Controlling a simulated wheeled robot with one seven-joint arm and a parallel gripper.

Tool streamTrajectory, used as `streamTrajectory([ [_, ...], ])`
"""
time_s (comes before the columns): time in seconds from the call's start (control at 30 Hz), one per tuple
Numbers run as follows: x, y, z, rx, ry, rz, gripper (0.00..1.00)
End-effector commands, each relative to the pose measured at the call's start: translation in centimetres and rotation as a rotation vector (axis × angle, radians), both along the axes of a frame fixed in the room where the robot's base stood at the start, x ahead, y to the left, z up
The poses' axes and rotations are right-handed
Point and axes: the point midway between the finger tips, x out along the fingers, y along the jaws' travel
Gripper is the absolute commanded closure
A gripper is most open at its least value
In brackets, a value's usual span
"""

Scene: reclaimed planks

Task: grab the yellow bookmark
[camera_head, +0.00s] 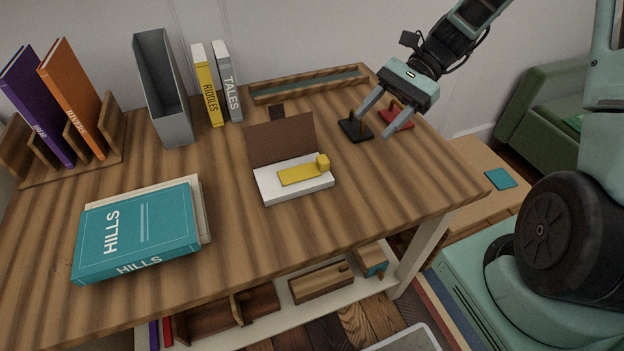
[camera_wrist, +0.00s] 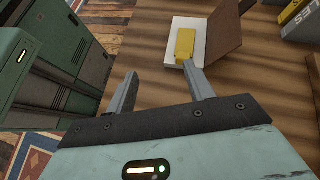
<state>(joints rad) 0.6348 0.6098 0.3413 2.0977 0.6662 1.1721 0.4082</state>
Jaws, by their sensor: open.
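The yellow bookmark (camera_head: 302,174) is a flat strip with a small block at its right end. It lies on the white pages of an open book or box (camera_head: 295,193) with a raised brown cover, in the middle of the desk. It also shows in the wrist view (camera_wrist: 185,46), beyond my fingers. My gripper (camera_head: 373,116) is open and empty. It is above the right part of the desk, to the right of the bookmark and apart from it. Both fingers also show in the wrist view (camera_wrist: 159,82).
A teal HILLS book (camera_head: 140,230) lies at the front left of the desk (camera_head: 330,225). Upright books and a grey file holder (camera_head: 163,90) stand along the back. A black piece (camera_head: 355,130) and a red piece (camera_head: 397,120) are near my gripper.

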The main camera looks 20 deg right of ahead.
Motion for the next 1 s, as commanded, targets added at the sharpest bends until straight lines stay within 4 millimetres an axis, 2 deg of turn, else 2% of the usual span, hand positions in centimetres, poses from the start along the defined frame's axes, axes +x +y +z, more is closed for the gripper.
streamTrajectory([
  [0.03,0.8,-2.1,-1.6,0.046,0.039,-0.093,0.47],
  [0.1,1.5,-4.1,-2.3,0.097,0.079,-0.184,0.47],
  [0.2,2.1,-6.0,-2.9,0.148,0.114,-0.268,0.47],
  [0.3,2.3,-6.6,-3.2,0.173,0.129,-0.305,0.47],
  [0.47,2.3,-4.6,-4.0,0.178,0.134,-0.31,0.47],
  [0.8,2.2,1.9,-6.8,0.175,0.133,-0.307,0.47],
  [1.0,2.3,4.0,-7.6,0.174,0.131,-0.308,0.47],
])
